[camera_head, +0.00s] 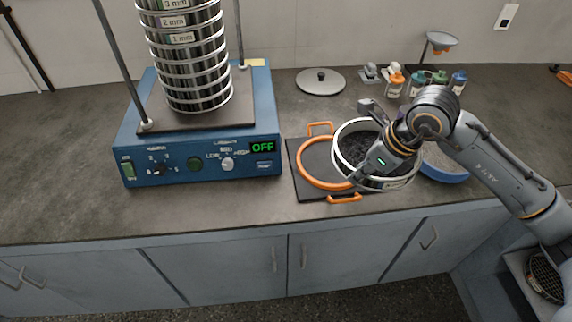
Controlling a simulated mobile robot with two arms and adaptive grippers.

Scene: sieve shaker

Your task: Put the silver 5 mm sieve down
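The silver sieve (343,165), a round metal ring with a pale rim and dark contents, is at the right half of the head view. Its size marking is too small to read. My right gripper (368,146) reaches over it from the right, its fingers spread wide across the sieve and seeming to clasp its sides; the wrist hides part of the rim. The sieve overlaps an orange ring with handles (309,178) on a dark mat (311,193). Its underside is hidden, so any gap below it cannot be judged. My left gripper is out of view.
A blue shaker (200,161) bearing a sieve stack (188,55) between rods stands left; its display reads OFF. A blue ring (447,176) lies right of the sieve, partly behind my arm. A lid (320,82) and small bottles (396,83) are behind. The front-left counter is clear.

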